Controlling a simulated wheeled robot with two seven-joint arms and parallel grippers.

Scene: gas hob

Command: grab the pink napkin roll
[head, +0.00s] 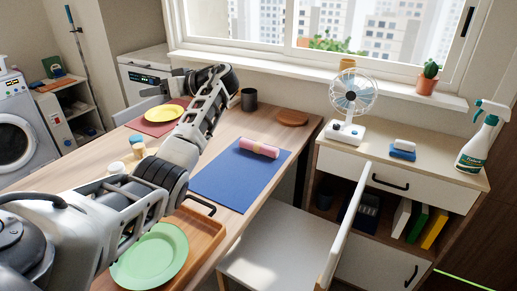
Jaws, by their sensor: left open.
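The pink napkin roll (259,148) lies on its side on a blue placemat (230,183) on the wooden table. My left arm comes in from the lower left and reaches up across the table. My left gripper (173,82) is at the far end of the arm, up and left of the napkin roll and well apart from it. It is small in the picture, open and empty. My right gripper is not in view.
A green plate (150,257) sits on a wooden tray (200,229) at the near end. A yellow plate (161,113) lies on a red mat, partly behind my arm. A dark cup (249,99) and brown coaster (292,118) stand beyond. A white chair (285,240) is at the right.

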